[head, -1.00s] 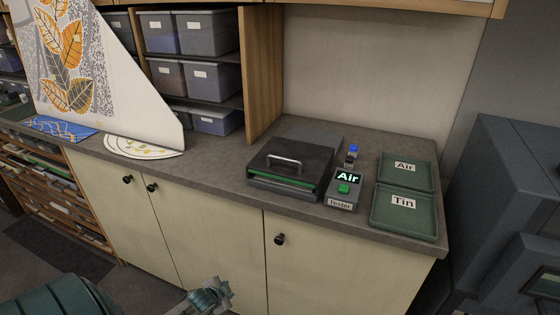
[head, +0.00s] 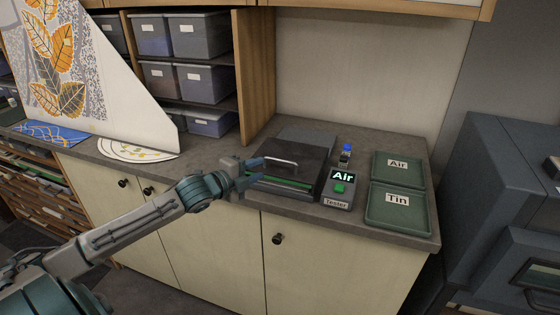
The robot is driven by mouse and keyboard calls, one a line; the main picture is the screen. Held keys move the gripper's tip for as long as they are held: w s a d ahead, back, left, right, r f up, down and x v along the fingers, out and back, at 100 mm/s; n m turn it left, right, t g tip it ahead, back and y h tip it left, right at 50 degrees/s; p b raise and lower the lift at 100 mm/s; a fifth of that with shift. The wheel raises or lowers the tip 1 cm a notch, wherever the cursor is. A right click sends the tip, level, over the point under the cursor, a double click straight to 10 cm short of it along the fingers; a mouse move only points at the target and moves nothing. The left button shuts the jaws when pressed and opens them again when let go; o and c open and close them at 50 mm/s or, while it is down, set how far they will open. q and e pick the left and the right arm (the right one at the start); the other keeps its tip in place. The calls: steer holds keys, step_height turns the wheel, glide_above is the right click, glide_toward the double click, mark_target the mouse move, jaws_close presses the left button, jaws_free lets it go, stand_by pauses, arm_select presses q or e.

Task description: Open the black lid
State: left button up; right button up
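The black lid (head: 300,153) is shut on a low box on the countertop, with a metal handle (head: 282,161) on top. A green strip shows along the box's front edge. My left gripper (head: 255,173) is at the lid's left front corner, left of the handle. Its two fingers look spread, with nothing seen between them. I cannot tell whether a finger touches the lid. My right gripper is not in the head view.
A tester (head: 339,188) reading "Air" stands right of the box, with a small blue-topped item (head: 346,153) behind it. Green trays labelled Air (head: 417,164) and Tin (head: 415,218) lie further right. Cabinets are below the counter; a patterned panel (head: 105,85) stands left.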

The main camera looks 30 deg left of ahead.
mark_target(279, 161)
arm_select(q)
steer(key=p+x, duration=0.1)
steer(key=x, duration=0.7)
steer(key=shift+w+d+p, duration=0.1)
steer(key=shift+w+p, duration=0.25)
steer(key=shift+w, duration=0.05)
steer(key=shift+x, duration=0.8)
steer(key=shift+f, duration=0.15)
jaws_close()
